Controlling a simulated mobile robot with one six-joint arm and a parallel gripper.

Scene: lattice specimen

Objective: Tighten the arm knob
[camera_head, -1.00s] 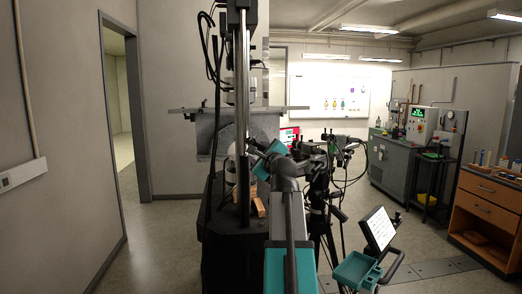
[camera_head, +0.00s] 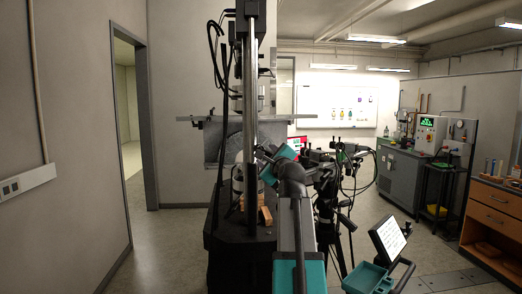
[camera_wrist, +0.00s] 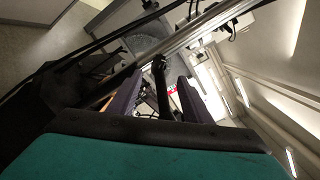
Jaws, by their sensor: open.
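In the wrist view my gripper (camera_wrist: 155,84) is open, with one dark finger on each side of a black rod. A small dark knob-like part (camera_wrist: 159,64) sits at the far end of this rod, between the fingers. I cannot tell for sure whether it is the arm knob, or whether the fingers touch anything. In the head view my teal wrist is beside the test frame's steel column (camera_head: 250,100). The fingers and the knob cannot be made out there.
Wooden blocks (camera_head: 265,215) stand on the frame's black base (camera_head: 240,248). Black stands and cables crowd the right of my arm. A tilted tablet (camera_head: 388,237) and teal tray (camera_head: 368,278) are at front right. Floor is free on the left, by the doorway.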

